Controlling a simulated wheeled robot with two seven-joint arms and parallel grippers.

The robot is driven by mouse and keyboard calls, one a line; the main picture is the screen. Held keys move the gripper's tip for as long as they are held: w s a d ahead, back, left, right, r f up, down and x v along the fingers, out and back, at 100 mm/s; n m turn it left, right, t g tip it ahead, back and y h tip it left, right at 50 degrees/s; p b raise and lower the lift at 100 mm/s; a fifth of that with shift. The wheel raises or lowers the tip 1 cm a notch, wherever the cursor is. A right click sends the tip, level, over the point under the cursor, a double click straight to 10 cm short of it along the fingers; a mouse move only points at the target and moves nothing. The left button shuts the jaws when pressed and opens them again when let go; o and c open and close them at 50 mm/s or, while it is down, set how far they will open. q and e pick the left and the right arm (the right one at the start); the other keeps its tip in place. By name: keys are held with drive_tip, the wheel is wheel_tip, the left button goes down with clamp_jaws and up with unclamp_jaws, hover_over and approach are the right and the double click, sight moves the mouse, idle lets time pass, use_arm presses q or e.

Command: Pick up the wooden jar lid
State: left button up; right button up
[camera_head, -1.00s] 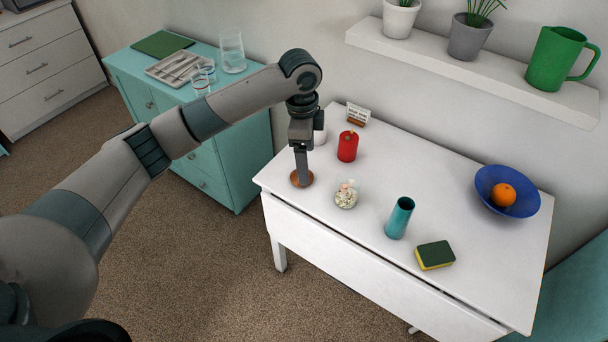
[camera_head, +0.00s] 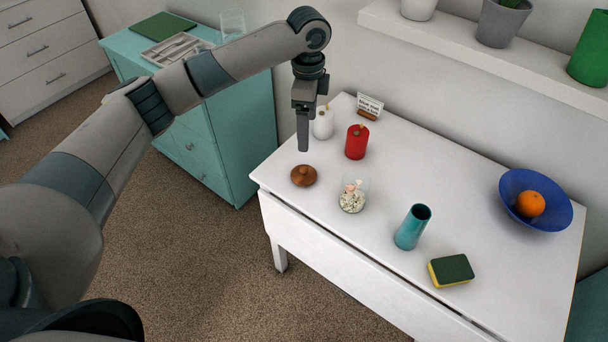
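The wooden jar lid (camera_head: 304,176) is a round brown disc with a small knob. It lies on the white table (camera_head: 400,165) near its left corner. My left gripper (camera_head: 303,148) points down above the lid and is apart from it, with nothing seen in it. Its fingers line up edge-on in this view, so I cannot tell whether they are open or shut. My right gripper is not in view.
Beside the lid stand a glass jar (camera_head: 353,193) with pale contents, a red canister (camera_head: 357,142) and a white one (camera_head: 323,123). A teal cup (camera_head: 412,227), a sponge (camera_head: 451,270) and a blue bowl (camera_head: 520,187) with an orange (camera_head: 530,203) are farther right. A shelf (camera_head: 480,55) overhangs the back.

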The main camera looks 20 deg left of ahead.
use_arm(q)
drive_tip(key=p, duration=0.2)
hover_over(303, 169)
drive_tip(key=d, duration=0.1)
wheel_tip(303, 169, down, 6)
wheel_tip(303, 169, down, 5)
drive_tip(key=shift+s+d+f+p, duration=0.1)
drive_tip(key=shift+p, duration=0.35)
drive_tip(key=shift+f, duration=0.45)
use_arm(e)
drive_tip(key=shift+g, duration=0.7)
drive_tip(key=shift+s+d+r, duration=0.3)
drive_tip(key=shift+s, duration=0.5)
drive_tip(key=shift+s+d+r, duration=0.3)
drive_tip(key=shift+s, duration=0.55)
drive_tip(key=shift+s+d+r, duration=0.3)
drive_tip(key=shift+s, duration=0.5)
use_arm(q)
drive_tip(key=shift+f, duration=0.15)
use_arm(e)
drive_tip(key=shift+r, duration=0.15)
